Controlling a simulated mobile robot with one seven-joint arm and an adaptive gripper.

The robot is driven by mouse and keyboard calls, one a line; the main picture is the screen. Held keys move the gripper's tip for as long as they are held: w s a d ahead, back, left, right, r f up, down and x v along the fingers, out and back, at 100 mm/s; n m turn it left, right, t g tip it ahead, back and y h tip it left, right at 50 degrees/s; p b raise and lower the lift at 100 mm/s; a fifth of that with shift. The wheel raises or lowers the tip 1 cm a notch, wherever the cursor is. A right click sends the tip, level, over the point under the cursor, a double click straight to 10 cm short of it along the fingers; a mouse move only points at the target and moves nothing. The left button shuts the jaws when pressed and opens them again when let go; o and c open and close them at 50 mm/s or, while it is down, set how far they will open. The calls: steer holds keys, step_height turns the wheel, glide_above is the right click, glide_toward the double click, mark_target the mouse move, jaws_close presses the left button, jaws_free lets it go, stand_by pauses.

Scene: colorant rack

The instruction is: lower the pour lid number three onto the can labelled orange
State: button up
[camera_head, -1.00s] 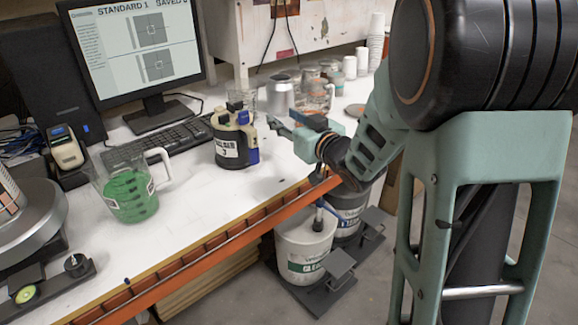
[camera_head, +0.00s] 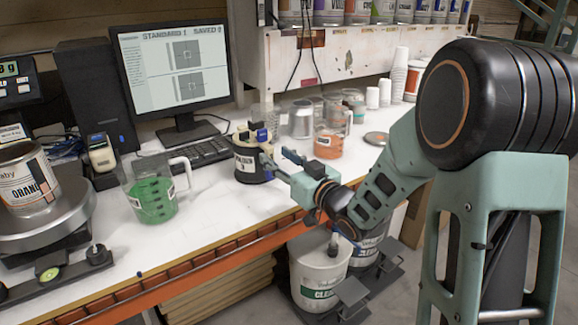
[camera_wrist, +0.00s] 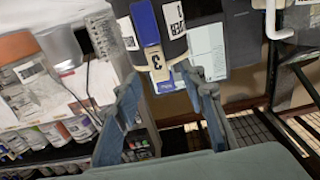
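Pour lid number three (camera_head: 252,160) is black, with a white label bearing a 3 and blue and cream parts on top. It stands upright on the white counter in front of the keyboard. In the wrist view its cream-and-blue tab with a 3 (camera_wrist: 153,58) shows at the top. My gripper (camera_head: 274,163) is just to the right of the lid in the head view. In the wrist view my gripper (camera_wrist: 163,88) is open, its fingertips around or just short of the tab; contact cannot be told. The can labelled orange (camera_head: 32,185) sits on a round silver platform at far left.
A clear jug of green liquid (camera_head: 152,195) stands between the platform (camera_head: 75,218) and the lid. A monitor (camera_head: 172,62) and keyboard (camera_head: 198,156) are behind. Jars and an orange-filled jug (camera_head: 328,140) stand behind my gripper. Pails (camera_head: 318,265) are below the counter edge.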

mark_target(271, 149)
steer(key=shift+x, duration=2.35)
jaws_close()
steer(key=c, duration=0.7)
jaws_free()
jaws_close()
steer(key=shift+r, duration=0.2)
steer(key=shift+r, duration=0.3)
